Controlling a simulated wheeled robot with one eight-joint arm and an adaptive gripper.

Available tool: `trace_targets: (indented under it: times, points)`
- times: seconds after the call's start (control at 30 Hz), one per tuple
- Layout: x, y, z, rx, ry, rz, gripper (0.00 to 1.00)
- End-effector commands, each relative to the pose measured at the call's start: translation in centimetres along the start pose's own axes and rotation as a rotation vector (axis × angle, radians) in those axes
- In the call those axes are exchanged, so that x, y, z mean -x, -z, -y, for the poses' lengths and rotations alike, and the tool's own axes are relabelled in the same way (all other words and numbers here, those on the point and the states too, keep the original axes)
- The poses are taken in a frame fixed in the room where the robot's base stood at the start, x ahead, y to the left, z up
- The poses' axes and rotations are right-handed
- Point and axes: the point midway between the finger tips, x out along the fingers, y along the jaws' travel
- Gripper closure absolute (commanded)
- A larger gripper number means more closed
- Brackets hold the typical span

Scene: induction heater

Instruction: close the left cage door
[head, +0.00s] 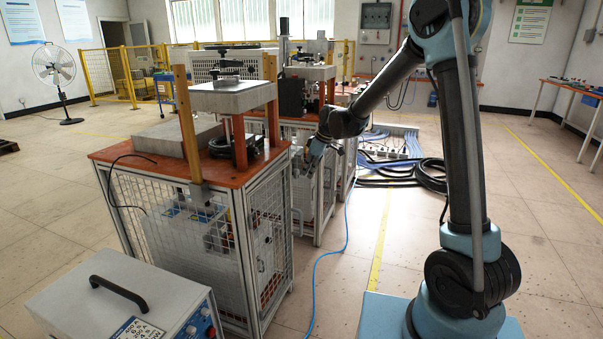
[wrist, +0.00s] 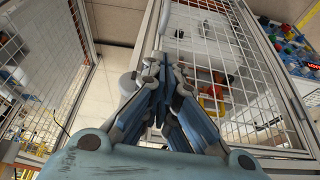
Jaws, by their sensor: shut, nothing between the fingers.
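My gripper (head: 312,158) is at the near side of the second bench, beside its wire-mesh cage (head: 303,190). In the wrist view, my gripper (wrist: 160,66) is shut and empty, its fingertips near a pale upright frame post. One framed mesh panel (wrist: 222,45) fills the right of that view, with coloured parts behind it. Another framed mesh panel (wrist: 38,45) stands at an angle on the left, and floor shows between the two. I cannot tell for certain which panel is the left cage door, or whether my fingertips touch the post.
A nearer orange-topped bench (head: 100,155) with a mesh cage stands to the left of my arm. A welder-like box (head: 130,300) is at the front left. A blue hose (head: 325,258) and black cables (head: 425,178) lie on the floor. Open floor lies to the right.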

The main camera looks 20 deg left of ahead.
Motion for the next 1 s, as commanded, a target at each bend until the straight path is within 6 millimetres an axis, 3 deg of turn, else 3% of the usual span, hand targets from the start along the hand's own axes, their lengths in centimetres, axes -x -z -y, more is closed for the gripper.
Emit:
trace_targets:
  times: [0.3, 0.57, 0.63, 0.73, 0.87, 1.0]
  points:
    - [5.8, 0.2, 0.0, 0.001, 0.0, 0.0, 1.0]
    - [8.8, 0.4, 0.1, 0.003, 0.0, 0.0, 1.0]
    - [9.1, 0.4, 0.1, 0.003, 0.001, 0.0, 0.86]
    - [8.4, 0.2, -0.1, 0.011, 0.004, 0.0, 0.67]
    - [5.2, -0.7, -0.7, 0.04, 0.015, -0.001, 0.67]
    - [0.3, -2.4, -1.1, 0.086, 0.036, -0.004, 0.67]
